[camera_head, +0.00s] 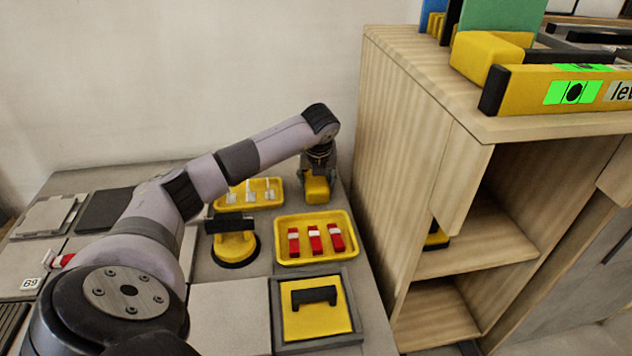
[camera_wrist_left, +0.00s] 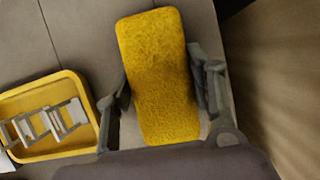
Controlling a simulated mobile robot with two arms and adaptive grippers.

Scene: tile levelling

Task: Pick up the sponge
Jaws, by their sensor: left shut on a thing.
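The yellow sponge (camera_head: 317,190) is at the far right end of the work surface in the head view. It is a rounded yellow block, and it fills the middle of the left wrist view (camera_wrist_left: 160,75). My left gripper (camera_head: 318,172) is above it and shut on it, with one finger on each long side in the left wrist view (camera_wrist_left: 162,88). I cannot tell whether the sponge touches the surface. My right gripper is not in view.
A yellow tray of white pieces (camera_head: 221,204) stands left of the sponge. A yellow tray of red pieces (camera_head: 280,257) and a yellow suction cup (camera_head: 234,246) are nearer. A wooden shelf unit (camera_head: 405,130) stands close on the right.

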